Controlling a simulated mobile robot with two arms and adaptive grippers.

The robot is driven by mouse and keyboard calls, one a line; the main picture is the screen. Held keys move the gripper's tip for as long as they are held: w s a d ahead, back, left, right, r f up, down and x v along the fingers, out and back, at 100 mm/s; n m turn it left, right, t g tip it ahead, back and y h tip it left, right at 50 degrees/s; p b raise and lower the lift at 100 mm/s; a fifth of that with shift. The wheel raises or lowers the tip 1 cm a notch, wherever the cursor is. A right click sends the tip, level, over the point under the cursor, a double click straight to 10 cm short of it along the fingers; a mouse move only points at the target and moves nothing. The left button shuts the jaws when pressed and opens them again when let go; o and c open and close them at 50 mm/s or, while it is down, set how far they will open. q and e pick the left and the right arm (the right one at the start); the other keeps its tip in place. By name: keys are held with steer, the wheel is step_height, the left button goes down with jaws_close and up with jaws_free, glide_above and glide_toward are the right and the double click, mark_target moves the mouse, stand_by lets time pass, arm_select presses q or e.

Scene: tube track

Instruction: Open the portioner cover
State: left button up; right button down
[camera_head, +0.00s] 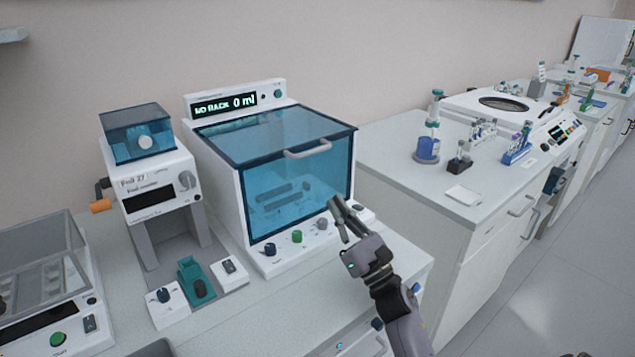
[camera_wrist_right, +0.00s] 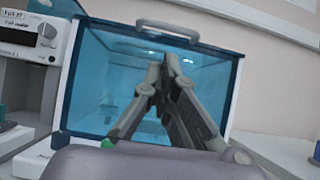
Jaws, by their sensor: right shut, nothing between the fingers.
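The portioner (camera_head: 219,180) is a white bench machine with a transparent blue cover (camera_head: 285,140), which is down. A light grey handle (camera_head: 307,149) sits at the cover's upper front edge. The display reads "NO RACK 0 ml". My right gripper (camera_head: 342,212) is shut and empty, in front of the cover's lower right part, below the handle. In the right wrist view the shut fingers (camera_wrist_right: 163,75) point at the blue front, with the handle (camera_wrist_right: 168,29) beyond and above them. My left gripper is not in view.
A foil sealer (camera_head: 158,180) with a small blue box on top stands left of the portioner. Knobs (camera_head: 297,237) line the portioner's lower front. Another bench (camera_head: 400,150) with bottles, racks and a round machine stands to the right. Clear floor (camera_head: 530,270) lies at lower right.

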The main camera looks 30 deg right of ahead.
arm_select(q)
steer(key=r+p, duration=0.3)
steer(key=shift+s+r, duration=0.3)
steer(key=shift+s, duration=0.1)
arm_select(e)
steer(key=x, duration=0.9)
steer(key=shift+w, duration=0.25)
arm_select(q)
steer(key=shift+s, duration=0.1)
arm_select(e)
steer(key=shift+a, duration=0.1)
